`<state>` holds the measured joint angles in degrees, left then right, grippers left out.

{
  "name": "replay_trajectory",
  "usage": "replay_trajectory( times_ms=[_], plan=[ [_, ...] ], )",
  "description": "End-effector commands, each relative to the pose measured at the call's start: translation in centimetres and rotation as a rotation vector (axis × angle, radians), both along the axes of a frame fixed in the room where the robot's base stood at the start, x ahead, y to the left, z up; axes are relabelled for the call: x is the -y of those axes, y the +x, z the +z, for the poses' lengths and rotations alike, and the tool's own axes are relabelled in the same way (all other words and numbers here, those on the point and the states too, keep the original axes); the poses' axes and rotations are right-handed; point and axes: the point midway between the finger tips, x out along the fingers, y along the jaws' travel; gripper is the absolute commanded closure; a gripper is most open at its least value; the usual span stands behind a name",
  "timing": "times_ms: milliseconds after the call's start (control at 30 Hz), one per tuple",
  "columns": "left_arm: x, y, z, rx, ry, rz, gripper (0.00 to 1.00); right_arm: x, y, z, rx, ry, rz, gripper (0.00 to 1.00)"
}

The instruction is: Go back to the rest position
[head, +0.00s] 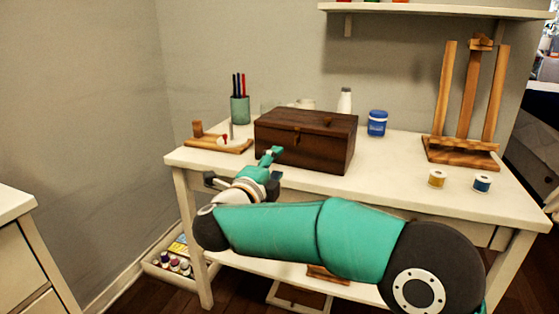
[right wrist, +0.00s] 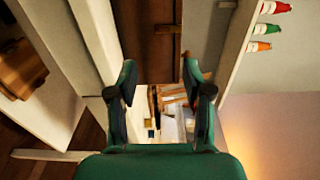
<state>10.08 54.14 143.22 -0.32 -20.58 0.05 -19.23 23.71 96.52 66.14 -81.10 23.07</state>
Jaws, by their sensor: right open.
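My right arm reaches in from the right across the head view, in front of the white table (head: 400,192). My right gripper (head: 275,163) is at the table's front edge, just in front of the dark wooden box (head: 305,140). I cannot tell whether it touches the box. In the right wrist view, the two fingers of my right gripper (right wrist: 162,88) stand apart with nothing gripped between them. My left gripper is not in view.
On the table are a pen cup (head: 240,110), a blue jar (head: 377,123), a wooden easel (head: 460,153), a yellow spool (head: 437,178) and a blue spool (head: 482,183). A wall shelf (head: 430,10) hangs above. A white cabinet (head: 22,245) stands at the left.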

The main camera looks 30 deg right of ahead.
Motion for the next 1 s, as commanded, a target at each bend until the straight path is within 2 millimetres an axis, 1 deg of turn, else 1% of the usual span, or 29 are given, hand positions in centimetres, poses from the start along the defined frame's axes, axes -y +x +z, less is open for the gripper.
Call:
replay_trajectory(
  times_ms=[467, 567, 633, 667, 767, 867, 900, 967, 1000],
  plan=[
    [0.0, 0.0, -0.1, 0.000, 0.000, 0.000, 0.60, -0.1, 0.0, 0.0, 0.000, 0.000, 0.000, 0.50],
    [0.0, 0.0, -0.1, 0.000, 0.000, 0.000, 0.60, -0.2, 0.3, -0.5, -0.016, -0.012, 0.013, 0.50],
    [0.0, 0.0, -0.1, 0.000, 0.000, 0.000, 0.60, -0.5, 1.0, -1.7, -0.050, -0.042, 0.043, 0.50],
    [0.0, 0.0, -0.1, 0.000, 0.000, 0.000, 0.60, -0.7, 1.4, -2.5, -0.074, -0.060, 0.064, 0.50],
    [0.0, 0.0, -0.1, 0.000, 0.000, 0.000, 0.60, -1.8, 3.2, -6.5, -0.186, -0.144, 0.167, 0.50],
    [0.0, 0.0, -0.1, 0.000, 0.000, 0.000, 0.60, -3.4, 4.7, -12.6, -0.347, -0.242, 0.315, 0.50],
    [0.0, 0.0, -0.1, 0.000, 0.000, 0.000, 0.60, -4.2, 5.0, -15.5, -0.420, -0.281, 0.383, 0.50],
    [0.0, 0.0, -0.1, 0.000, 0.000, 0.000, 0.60, -5.4, 5.0, -19.9, -0.530, -0.332, 0.490, 0.50],
    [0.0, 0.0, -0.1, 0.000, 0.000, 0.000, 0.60, -6.2, 4.7, -22.9, -0.604, -0.361, 0.565, 0.50]
  ],
)
